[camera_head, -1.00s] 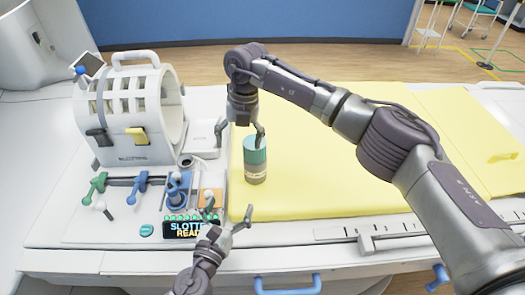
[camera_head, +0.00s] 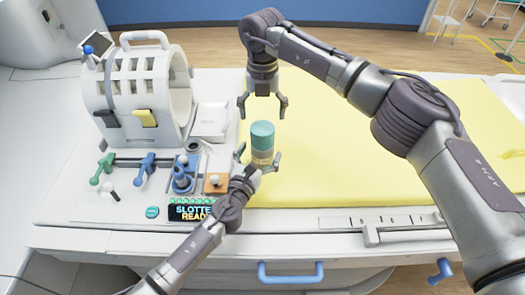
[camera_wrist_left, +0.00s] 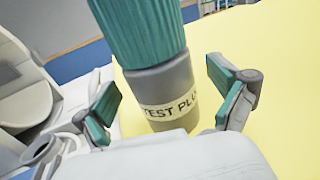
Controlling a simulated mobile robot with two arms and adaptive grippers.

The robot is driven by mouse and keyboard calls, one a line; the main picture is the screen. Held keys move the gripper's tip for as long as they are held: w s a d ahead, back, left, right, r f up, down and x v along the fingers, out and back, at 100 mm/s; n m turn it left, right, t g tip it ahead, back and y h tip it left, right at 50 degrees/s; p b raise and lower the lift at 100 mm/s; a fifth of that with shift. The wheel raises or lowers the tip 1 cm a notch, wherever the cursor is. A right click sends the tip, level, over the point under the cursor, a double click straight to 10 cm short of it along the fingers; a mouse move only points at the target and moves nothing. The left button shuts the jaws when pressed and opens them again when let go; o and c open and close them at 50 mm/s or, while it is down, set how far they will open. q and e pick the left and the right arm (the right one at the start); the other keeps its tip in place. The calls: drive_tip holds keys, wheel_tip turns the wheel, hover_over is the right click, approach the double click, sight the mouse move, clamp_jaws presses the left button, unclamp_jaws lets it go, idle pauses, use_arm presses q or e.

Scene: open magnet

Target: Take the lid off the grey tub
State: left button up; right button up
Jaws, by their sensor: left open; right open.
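The grey tub (camera_head: 261,155) stands upright on the yellow pad with its teal ribbed lid (camera_head: 262,131) on top. In the left wrist view the tub (camera_wrist_left: 163,88) has a label partly reading "TEST PLU", and the lid (camera_wrist_left: 138,30) runs out of the top of the picture. My left gripper (camera_head: 258,157) is open at the tub's lower body, one finger on each side. In the left wrist view my left gripper's teal pads (camera_wrist_left: 165,92) show gaps to the tub. My right gripper (camera_head: 262,104) is open and empty, just behind and above the lid.
The yellow pad (camera_head: 380,165) is clear to the right of the tub. To the left are a white slotted cylinder (camera_head: 140,95), a white box (camera_head: 209,121), a blue fixture (camera_head: 183,175), an orange block (camera_head: 216,184) and a display panel (camera_head: 190,211).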

sight(263, 128)
use_arm(q)
drive_tip(key=shift+w+d, duration=0.15)
drive_tip(key=shift+w, duration=0.25)
drive_tip(key=shift+w+d+f, duration=0.1)
drive_tip(key=shift+w+d, duration=0.05)
drive_tip(key=shift+w, duration=0.25)
use_arm(e)
drive_tip(key=shift+w, duration=0.1)
use_arm(q)
drive_tip(key=shift+s, duration=0.1)
drive_tip(key=c, duration=0.3)
clamp_jaws()
use_arm(e)
drive_tip(key=m, duration=1.3)
drive_tip(key=shift+m, duration=0.3)
drive_tip(key=m, duration=0.4)
drive_tip(key=shift+f, duration=4.05)
